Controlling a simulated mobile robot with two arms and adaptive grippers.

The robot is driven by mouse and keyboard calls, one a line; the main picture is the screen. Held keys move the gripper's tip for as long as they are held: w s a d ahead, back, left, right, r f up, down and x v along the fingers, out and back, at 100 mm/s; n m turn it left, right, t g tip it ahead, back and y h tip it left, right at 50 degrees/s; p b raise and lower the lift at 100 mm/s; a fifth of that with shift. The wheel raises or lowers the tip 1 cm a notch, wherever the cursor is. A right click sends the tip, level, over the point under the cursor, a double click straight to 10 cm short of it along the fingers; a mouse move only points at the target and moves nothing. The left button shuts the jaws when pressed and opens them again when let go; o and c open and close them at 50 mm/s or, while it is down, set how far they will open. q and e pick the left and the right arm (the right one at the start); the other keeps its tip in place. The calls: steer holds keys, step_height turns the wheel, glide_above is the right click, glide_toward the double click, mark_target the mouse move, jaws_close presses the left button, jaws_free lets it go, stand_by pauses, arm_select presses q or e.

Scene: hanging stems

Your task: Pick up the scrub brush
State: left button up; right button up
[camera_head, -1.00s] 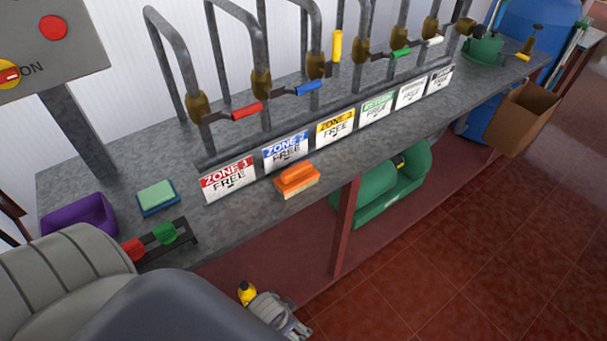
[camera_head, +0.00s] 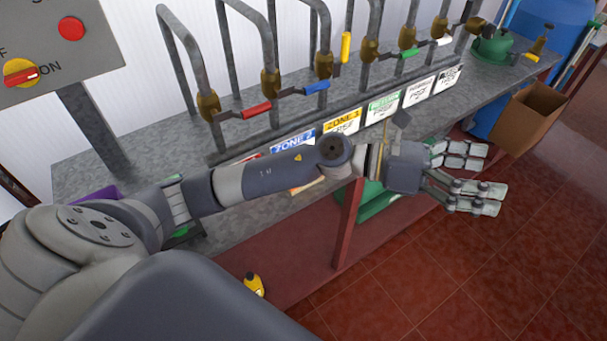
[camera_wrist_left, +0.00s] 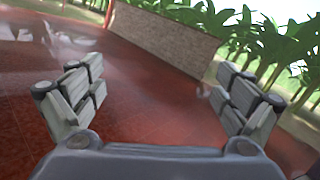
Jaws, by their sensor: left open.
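The scrub brush, an orange block with pale bristles, lies at the front edge of the grey bench. My left forearm covers most of it in the head view, and only a sliver of the brush (camera_head: 308,187) shows below the arm. My left gripper (camera_head: 486,178) is open and empty, beyond the brush to the right, out in front of the bench edge. My right gripper is not in view.
Bent pipes with coloured valve handles (camera_head: 257,110) and zone signs (camera_head: 384,107) line the bench (camera_head: 125,150). A purple container (camera_head: 103,194) is partly hidden at left. A cardboard box (camera_head: 527,113) is at right. The red tiled floor (camera_head: 470,270) is clear.

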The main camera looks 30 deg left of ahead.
arm_select(q)
steer(key=w+a+f+m+g+y, duration=0.2)
steer(key=a+f+m+g+y, duration=0.3)
steer(key=a+f+m+y, duration=0.65)
steer(key=a+y, duration=0.2)
steer(key=a, duration=0.6)
steer(key=a+f+y, duration=0.1)
steer(key=a+y, duration=0.1)
steer(key=a, duration=0.6)
steer(key=w+a+g+y, duration=0.1)
steer(key=a+y, duration=0.2)
steer(key=a, duration=0.5)
steer(key=shift+a+f, duration=0.25)
step_height(320, 180, down, 5)
steer(key=shift+r+p, duration=0.2)
steer(key=shift+p, duration=0.55)
steer(key=shift+d+f+p, duration=0.15)
steer(key=shift+f+p, duration=0.35)
steer(key=shift+f, duration=0.1)
steer(key=f, duration=0.1)
steer(key=f+p, duration=0.1)
steer(key=f, duration=0.1)
steer(key=shift+d+f+p, duration=0.2)
steer(key=shift+f+p, duration=0.1)
steer(key=shift+f, duration=0.4)
steer(key=shift+c, duration=0.5)
steer(key=c, duration=1.1)
